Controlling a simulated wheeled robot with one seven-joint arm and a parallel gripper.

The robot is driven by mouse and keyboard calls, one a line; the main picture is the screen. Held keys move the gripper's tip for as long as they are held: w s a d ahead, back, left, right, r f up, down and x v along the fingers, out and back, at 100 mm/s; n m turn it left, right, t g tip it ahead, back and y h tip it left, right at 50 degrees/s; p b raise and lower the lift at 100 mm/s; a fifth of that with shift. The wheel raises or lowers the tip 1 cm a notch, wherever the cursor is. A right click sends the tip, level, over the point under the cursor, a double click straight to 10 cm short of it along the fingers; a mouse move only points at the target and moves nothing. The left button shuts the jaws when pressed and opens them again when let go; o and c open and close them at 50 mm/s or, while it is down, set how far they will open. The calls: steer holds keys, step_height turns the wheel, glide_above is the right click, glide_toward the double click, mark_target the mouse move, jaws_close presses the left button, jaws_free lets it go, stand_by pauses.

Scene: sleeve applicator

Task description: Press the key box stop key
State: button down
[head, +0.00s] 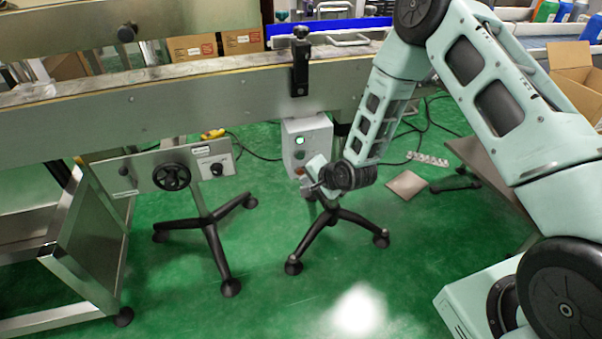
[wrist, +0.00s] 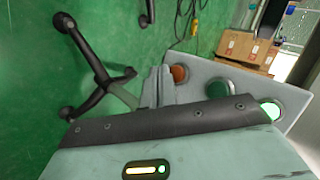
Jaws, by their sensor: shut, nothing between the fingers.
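The key box (head: 320,135) is a pale grey box under the conveyor. In the wrist view its face (wrist: 205,70) carries a red-orange key (wrist: 180,73), a dark green key (wrist: 228,87) and a lit green-white one (wrist: 271,110). The lit one (head: 300,141) also shows in the head view. The red-orange key is the likely stop key; no label is readable. My gripper (head: 308,186) is at the lower part of the box. Its fingers (wrist: 160,82) are shut and empty, just left of the red-orange key in the wrist view. I cannot tell whether they touch it.
The conveyor (head: 180,100) runs above the box. A panel with a handwheel (head: 172,177) stands to the left on a black-footed stand. A power strip (head: 427,159) and cables lie on the floor at right.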

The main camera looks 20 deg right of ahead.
steer(key=shift+w, duration=0.2)
steer(key=shift+w, duration=0.25)
steer(key=shift+w, duration=0.4)
stand_by(0.7)
steer(key=shift+s, duration=0.85)
steer(key=shift+s+p, duration=0.45)
steer(key=shift+s, duration=2.05)
